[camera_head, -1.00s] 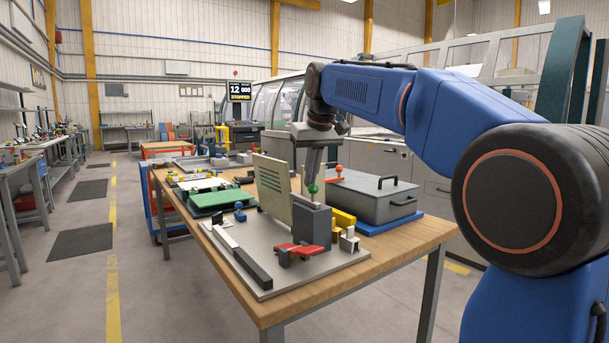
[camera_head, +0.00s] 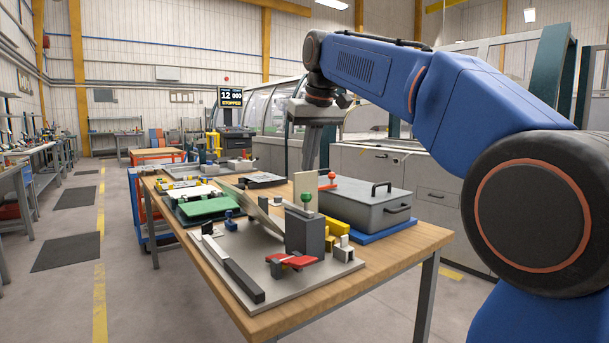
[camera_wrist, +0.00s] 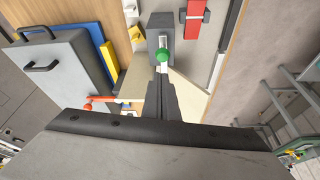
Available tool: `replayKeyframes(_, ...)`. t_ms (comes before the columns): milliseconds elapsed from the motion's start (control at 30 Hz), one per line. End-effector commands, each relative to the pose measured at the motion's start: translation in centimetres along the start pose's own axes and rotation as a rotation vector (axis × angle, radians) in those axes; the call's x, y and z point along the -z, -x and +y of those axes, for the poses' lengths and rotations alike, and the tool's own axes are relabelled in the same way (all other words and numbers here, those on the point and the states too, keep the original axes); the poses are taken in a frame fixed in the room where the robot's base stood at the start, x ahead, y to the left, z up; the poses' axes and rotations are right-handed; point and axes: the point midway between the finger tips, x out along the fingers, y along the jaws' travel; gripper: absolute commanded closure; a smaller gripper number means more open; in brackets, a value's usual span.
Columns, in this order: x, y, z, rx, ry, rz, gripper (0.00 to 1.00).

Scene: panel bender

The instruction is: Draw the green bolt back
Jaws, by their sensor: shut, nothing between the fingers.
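The green bolt's ball knob (camera_head: 306,197) shows at the top of a grey upright block (camera_head: 305,236) on the pale base plate. In the wrist view the green knob (camera_wrist: 162,56) sits at the end of a short light stem beside the grey block (camera_wrist: 160,22). My gripper (camera_wrist: 162,72) is shut and empty, its fingertips pointing towards the knob. In the head view it hangs above and behind the block, apart from the knob; its tips are partly hidden. A cream plate (camera_head: 262,213) leans low beside the block; it shows beneath my fingers in the wrist view (camera_wrist: 188,95).
A red clamp (camera_head: 292,260) and a dark bar (camera_head: 235,267) lie on the base plate. Yellow blocks (camera_head: 338,228) stand right of the grey block. A grey lidded box (camera_head: 365,205) is close on the right, with a red knob (camera_head: 332,175) behind. A green tray (camera_head: 208,208) is left.

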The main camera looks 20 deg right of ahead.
Motion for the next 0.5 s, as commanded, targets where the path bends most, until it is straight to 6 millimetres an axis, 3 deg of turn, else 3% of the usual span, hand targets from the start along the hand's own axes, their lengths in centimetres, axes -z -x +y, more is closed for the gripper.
replayKeyframes(200, -0.6, 2.4, -0.1, 0.0, 0.0, 0.002, 1.0)
replayKeyframes(500, -0.7, 2.9, -0.1, 0.0, 0.0, 0.001, 1.0)
